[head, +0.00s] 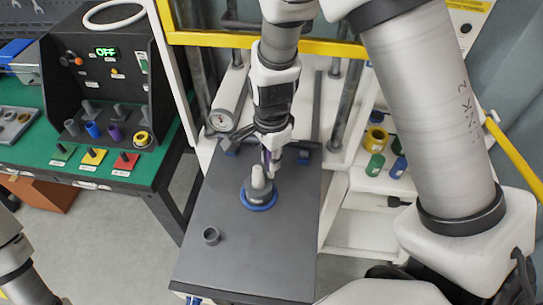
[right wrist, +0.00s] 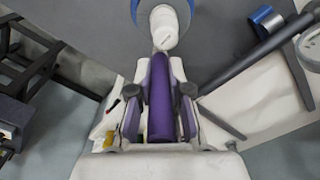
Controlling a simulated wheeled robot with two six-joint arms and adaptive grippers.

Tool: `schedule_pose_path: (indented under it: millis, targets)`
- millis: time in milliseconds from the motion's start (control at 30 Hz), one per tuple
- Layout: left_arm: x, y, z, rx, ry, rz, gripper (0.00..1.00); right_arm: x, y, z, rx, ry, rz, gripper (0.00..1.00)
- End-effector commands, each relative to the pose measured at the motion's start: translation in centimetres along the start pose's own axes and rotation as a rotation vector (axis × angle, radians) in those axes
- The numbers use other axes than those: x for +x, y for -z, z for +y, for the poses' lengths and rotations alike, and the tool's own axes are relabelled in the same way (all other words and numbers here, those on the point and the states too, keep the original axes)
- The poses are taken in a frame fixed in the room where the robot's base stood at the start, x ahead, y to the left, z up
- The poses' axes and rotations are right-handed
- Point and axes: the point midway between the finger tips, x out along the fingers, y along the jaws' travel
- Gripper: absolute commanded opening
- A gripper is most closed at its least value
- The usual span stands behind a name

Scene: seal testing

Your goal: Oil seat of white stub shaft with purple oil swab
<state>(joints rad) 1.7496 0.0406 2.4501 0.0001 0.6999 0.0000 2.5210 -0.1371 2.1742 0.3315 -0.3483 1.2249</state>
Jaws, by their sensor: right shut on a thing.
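The white stub shaft (head: 258,178) stands upright on the dark bench top (head: 232,262), with a blue ring (head: 258,207) around its base. My right gripper (head: 272,160) is just above and behind the shaft, pointing down. It is shut on the purple oil swab (right wrist: 160,98), which lies between its fingers in the right wrist view. The swab's far end is close to the white shaft, seen at the top of that view (right wrist: 163,28). I cannot tell whether they touch. Only part of my left arm shows at the lower left of the head view; its gripper is out of frame.
A green table (head: 75,178) with a control box lies left.

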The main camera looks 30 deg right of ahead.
Motion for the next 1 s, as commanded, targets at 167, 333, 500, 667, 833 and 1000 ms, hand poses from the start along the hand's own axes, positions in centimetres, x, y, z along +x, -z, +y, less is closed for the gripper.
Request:
schedule_pose_path:
  millis: [167,333,500,667,833,1000]
  targets:
    - [0.02,0.02,0.01,0.001,0.000,0.001,0.40,0.01,0.01,-0.01,0.000,0.000,0.000,0.00]
    - [0.06,0.03,0.01,0.001,0.000,0.001,0.40,0.04,-0.02,0.03,0.000,0.000,0.000,0.00]
    - [0.49,0.03,0.00,0.001,0.000,0.001,0.40,0.30,-0.29,0.55,0.000,-0.001,0.000,0.00]
    - [0.62,0.02,0.00,0.001,0.000,0.001,0.40,0.29,-0.49,0.85,0.000,0.001,0.000,0.00]
    - [0.58,0.02,0.00,0.001,0.000,0.001,0.40,0.25,-0.49,0.86,0.000,0.001,0.000,0.00]
    - [0.05,0.02,0.01,0.001,0.000,0.000,0.40,0.13,-0.40,0.84,0.000,0.000,-0.001,0.00]
